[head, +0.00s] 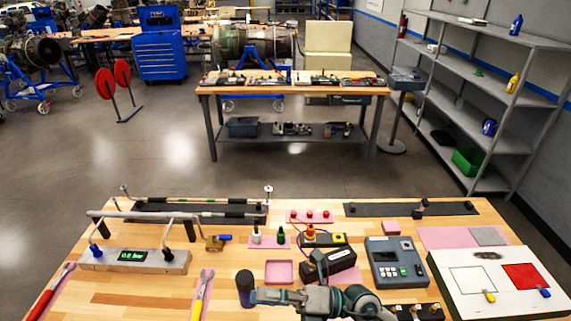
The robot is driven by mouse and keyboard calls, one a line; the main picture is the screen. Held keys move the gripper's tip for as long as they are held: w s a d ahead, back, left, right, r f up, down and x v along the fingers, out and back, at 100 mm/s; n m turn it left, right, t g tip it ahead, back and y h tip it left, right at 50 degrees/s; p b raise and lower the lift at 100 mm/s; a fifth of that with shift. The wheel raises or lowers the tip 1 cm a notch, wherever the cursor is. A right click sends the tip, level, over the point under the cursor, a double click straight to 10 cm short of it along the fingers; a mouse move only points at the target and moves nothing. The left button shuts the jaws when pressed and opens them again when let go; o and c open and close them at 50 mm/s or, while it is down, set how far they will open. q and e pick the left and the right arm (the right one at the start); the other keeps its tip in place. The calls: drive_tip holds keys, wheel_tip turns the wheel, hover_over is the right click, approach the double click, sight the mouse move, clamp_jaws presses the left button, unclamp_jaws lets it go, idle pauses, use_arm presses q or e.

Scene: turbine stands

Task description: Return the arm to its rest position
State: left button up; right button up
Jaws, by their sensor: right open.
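My right gripper (264,296) is at the bottom middle of the head view, over the front part of the wooden workbench (130,301). Its grey-green links (320,300) extend leftward from the bottom edge. The gripper is open. A dark upright cylinder-like shape (245,283) shows at its left end; I cannot tell whether it is a fingertip or a separate object. My left gripper is not in view.
Near the gripper are a pink tray (280,272), a black box (334,263), a grey keypad device (396,264) and a yellow-handled tool (202,293). A gauge block with pipes (135,257) stands left; a white panel (500,283) lies right. Bare wood shows at front left.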

drive_tip(key=w+d+f+m+t+h, duration=0.1)
drive_tip(key=w+d+m+t+h, duration=0.5)
drive_tip(key=m+t, duration=0.6)
drive_tip(key=w+d+m+t+h, duration=0.35)
drive_tip(key=d+m+t, duration=0.35)
drive_tip(key=m+t, duration=0.55)
drive_tip(key=s+d+f+m+g+h, duration=0.1)
drive_tip(key=d+f+m+g+h, duration=0.5)
drive_tip(key=f, duration=0.6)
drive_tip(key=d+f+m+g+h, duration=0.3)
drive_tip(key=d+f+m+h, duration=0.35)
drive_tip(key=f, duration=0.55)
drive_tip(key=s+f+m+g+y, duration=0.1)
drive_tip(key=s+f+m+g, duration=0.1)
drive_tip(key=s+f+g, duration=1.3)
drive_tip(key=s+f+t+b, duration=0.1)
drive_tip(key=s+f+b, duration=0.25)
drive_tip(key=f, duration=1.35)
drive_tip(key=s+f+t+b, duration=0.2)
drive_tip(key=s+f+b, duration=0.15)
drive_tip(key=f, duration=1.35)
drive_tip(key=s+d+f+g+b, duration=0.1)
drive_tip(key=s+d+f+b, duration=0.1)
drive_tip(key=s+f, duration=1.3)
wheel_tip(320, 180, down, 4)
drive_tip(key=shift+s+d+f+g+b, duration=0.1)
drive_tip(key=shift+s+d+g+b, duration=0.1)
drive_tip(key=shift+g+b, duration=0.25)
